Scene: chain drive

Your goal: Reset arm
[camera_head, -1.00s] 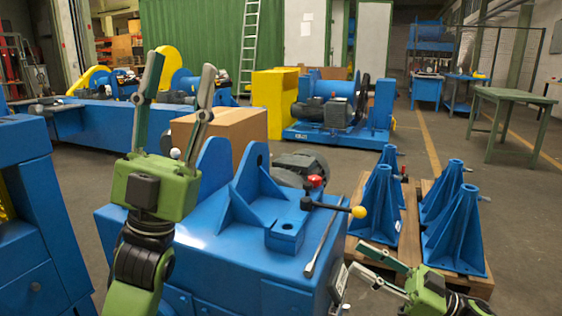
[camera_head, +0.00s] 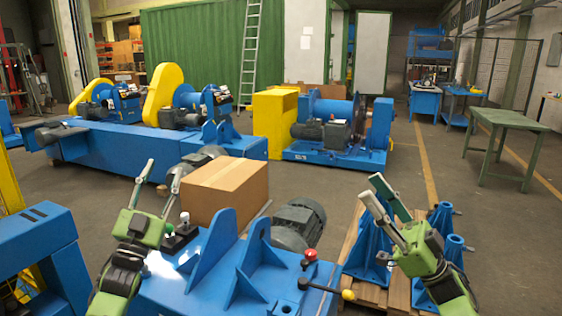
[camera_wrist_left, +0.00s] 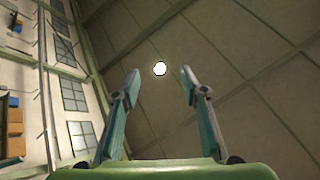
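My left gripper (camera_head: 161,178) is at the left of the head view, pointing up, above the left end of the blue machine in front of me. Its two fingers are spread apart with nothing between them. The left wrist view shows the same open fingers (camera_wrist_left: 158,80) against the ceiling and a bright round lamp. My right gripper (camera_head: 374,190) is at the right, pointing up and to the left, in front of the blue stands. Its fingers are somewhat apart, and no object shows between them.
The blue machine (camera_head: 205,287) with a red knob (camera_head: 310,254) and a yellow-tipped lever (camera_head: 347,295) is close in front. A cardboard box (camera_head: 226,194) stands behind it. Blue stands (camera_head: 443,217) sit on a pallet at right. A green table (camera_head: 508,122) is farther right; open floor lies between.

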